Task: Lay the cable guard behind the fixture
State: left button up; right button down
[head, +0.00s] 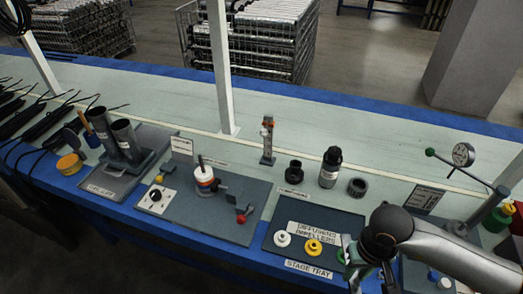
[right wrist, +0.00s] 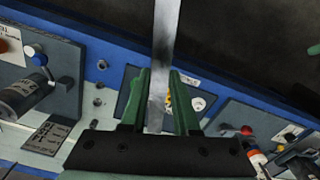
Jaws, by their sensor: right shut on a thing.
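In the right wrist view, a long, flat, pale metal strip (right wrist: 166,40), which looks like the cable guard, stands between the green fingers of my right gripper (right wrist: 160,80). The fingers are shut on it. In the head view my right gripper (head: 348,258) is over the right part of the stage tray (head: 272,238); a short pale piece of the strip (head: 346,242) shows there. A dark base plate (head: 225,222) carrying a white-and-orange part, probably the fixture, lies left of the tray. My left gripper is not in view.
Two dark cylinders (head: 128,140) stand at the left. A white post (head: 221,70) rises at the back. The pale bench behind the parts (head: 300,125) is mostly clear.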

aim_at(215, 159)
jog(key=i+j, duration=0.1)
jog(key=j, duration=0.35)
jog(key=i+j, duration=0.1)
jog(key=j, duration=0.35)
jog(key=i+j, duration=0.1)
jog(key=j, duration=0.75)
jog(key=i+j, duration=0.15)
jog(key=j, duration=0.3)
jog(key=i+j, duration=0.1)
jog(key=j, duration=0.35)
jog(key=i+j, duration=0.1)
jog(key=j, duration=0.35)
